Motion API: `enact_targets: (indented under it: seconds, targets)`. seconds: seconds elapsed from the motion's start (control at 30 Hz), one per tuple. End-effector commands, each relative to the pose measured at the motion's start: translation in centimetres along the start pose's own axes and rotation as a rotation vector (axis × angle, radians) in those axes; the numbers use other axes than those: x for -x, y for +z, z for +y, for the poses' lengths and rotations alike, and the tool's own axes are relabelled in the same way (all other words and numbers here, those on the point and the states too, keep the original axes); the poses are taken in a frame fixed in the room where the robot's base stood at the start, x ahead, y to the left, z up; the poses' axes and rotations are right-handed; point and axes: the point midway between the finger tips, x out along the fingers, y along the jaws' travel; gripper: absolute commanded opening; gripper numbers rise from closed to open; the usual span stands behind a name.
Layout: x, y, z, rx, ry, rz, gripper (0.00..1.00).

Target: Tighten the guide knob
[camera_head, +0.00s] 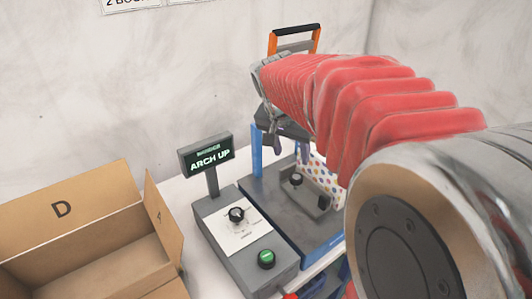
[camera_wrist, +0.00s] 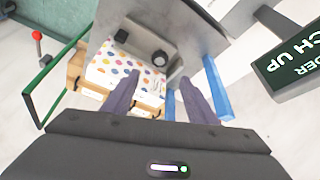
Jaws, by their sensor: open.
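The guide knob (camera_head: 296,180) is a small black round knob on a grey guide (camera_head: 322,203) over the machine's dark bed. In the wrist view the guide knob (camera_wrist: 160,58) lies ahead of my fingers, roughly between their tips in the picture. My gripper (camera_wrist: 159,78) is open and empty, its two purple-grey fingers spread apart. In the head view my gripper (camera_head: 290,152) hangs above the bed, partly hidden by my red arm. A white polka-dotted sheet (camera_wrist: 125,72) lies beside the guide.
A control box with a black dial (camera_head: 236,214) and green button (camera_head: 266,258) stands left of the bed. Blue posts (camera_wrist: 216,90) flank the bed. An open cardboard box (camera_head: 62,210) marked D is at left.

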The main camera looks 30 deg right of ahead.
Motion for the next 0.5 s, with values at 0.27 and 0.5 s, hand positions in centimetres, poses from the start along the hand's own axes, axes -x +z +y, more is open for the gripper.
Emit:
enact_targets:
  seconds: [0.27,0.5]
  targets:
    - [-3.4,0.1,0.1,0.001,0.003,-0.003,0.52]
    - [-7.1,0.1,0.1,-0.001,0.003,-0.003,0.52]
